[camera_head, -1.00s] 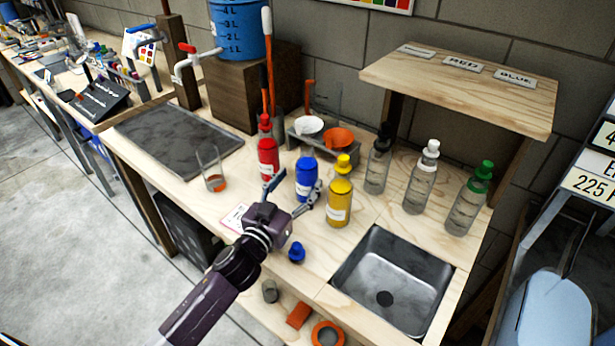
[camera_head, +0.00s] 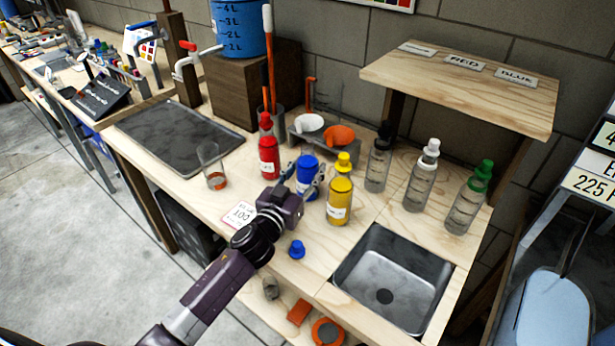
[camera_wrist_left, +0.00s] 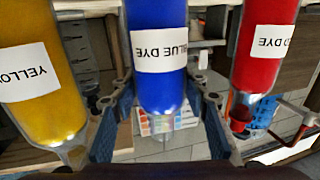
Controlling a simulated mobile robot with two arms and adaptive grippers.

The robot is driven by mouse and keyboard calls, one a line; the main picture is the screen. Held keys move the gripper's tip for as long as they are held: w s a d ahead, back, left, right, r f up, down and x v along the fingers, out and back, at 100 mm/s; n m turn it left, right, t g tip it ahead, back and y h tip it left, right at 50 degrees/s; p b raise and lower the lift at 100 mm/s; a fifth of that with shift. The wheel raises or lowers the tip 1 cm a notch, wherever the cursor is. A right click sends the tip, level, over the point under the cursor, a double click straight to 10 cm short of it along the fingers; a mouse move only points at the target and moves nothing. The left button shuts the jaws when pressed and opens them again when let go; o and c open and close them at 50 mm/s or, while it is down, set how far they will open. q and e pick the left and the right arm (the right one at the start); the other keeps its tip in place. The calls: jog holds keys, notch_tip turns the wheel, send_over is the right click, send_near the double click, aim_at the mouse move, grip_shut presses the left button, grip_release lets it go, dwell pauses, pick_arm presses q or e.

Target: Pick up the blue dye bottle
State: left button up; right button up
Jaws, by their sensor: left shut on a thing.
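The blue dye bottle (camera_head: 307,173) stands upright on the wooden counter between the red dye bottle (camera_head: 268,152) and the yellow dye bottle (camera_head: 340,198). It has no cap on; a blue cap (camera_head: 297,249) lies on the counter nearer the front. My left gripper (camera_head: 303,182) is shut on the blue bottle, one finger on each side. In the left wrist view the blue bottle (camera_wrist_left: 157,90), with its "BLUE DYE" label, sits between the fingers. The yellow (camera_wrist_left: 35,85) and red (camera_wrist_left: 262,60) bottles flank it closely. My right gripper is out of view.
A metal sink (camera_head: 393,280) is at the front right. Three clear bottles with black (camera_head: 378,165), white (camera_head: 421,175) and green (camera_head: 467,200) caps stand behind it. A beaker with orange liquid (camera_head: 213,170) stands left. A labelled shelf (camera_head: 460,85) overhangs the back right.

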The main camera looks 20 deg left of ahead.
pick_arm(q)
jog(key=shift+r, duration=0.1)
jog(key=c, duration=0.6)
